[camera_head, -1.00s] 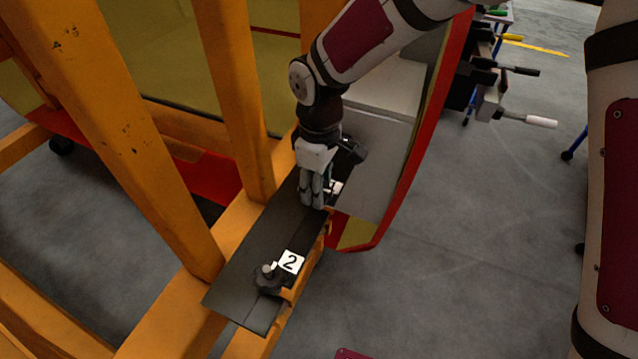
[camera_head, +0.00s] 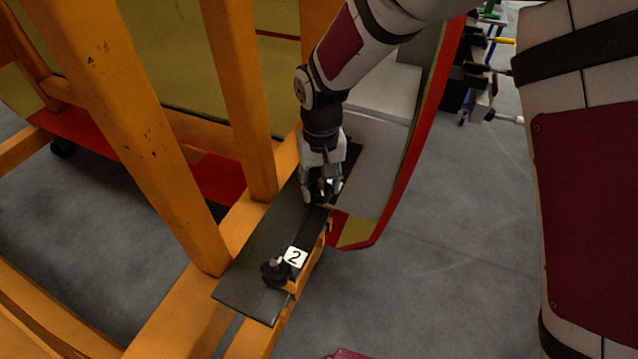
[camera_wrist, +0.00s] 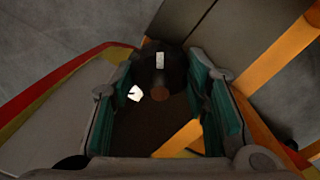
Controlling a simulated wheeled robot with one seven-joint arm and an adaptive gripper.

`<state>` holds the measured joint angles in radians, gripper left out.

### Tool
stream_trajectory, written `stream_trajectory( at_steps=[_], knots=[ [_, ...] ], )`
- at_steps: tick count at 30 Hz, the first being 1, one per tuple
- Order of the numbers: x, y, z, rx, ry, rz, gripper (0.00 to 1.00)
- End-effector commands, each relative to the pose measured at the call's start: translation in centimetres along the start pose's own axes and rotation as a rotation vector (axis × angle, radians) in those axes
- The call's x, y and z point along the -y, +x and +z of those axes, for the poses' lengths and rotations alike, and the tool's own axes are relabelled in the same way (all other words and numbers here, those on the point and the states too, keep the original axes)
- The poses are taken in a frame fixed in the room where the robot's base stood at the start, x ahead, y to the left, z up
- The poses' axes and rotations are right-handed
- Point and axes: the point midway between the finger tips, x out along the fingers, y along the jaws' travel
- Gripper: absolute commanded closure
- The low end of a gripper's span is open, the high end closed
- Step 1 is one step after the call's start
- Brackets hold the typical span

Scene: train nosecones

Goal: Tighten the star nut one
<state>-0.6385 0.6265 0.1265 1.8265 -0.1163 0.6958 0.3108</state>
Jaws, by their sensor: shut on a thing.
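My gripper (camera_head: 320,194) points down at the far end of a dark flat plate (camera_head: 252,262) on the orange frame. Its fingers are around star nut one (camera_head: 323,186), a dark knob mostly hidden by them. In the wrist view the knob (camera_wrist: 160,62) sits between the tips of the teal-padded fingers (camera_wrist: 160,76), with a round bolt end (camera_wrist: 161,91) in its middle. A small white tag shows beside it; its number is not readable. Star nut two (camera_head: 275,270), dark with a bolt through it, stands at the plate's near end beside a white "2" label (camera_head: 295,257).
Orange posts (camera_head: 238,100) rise close left of the plate. A red-edged nosecone panel (camera_head: 405,160) stands to the right of my gripper. Grey floor (camera_head: 440,270) lies open beyond it. Clamps with handles (camera_head: 485,75) hang at the upper right.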

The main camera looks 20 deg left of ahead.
Motion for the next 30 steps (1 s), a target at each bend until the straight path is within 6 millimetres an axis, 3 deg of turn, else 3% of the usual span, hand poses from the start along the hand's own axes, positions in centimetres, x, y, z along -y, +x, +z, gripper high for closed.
stream_trajectory(
  at_steps=[15,30],
  knots=[
    [0.03,-0.09,0.08,0.0,0.352,0.0,0.86],
    [0.03,-0.01,0.0,0.0,0.425,-0.001,0.86]
  ],
)
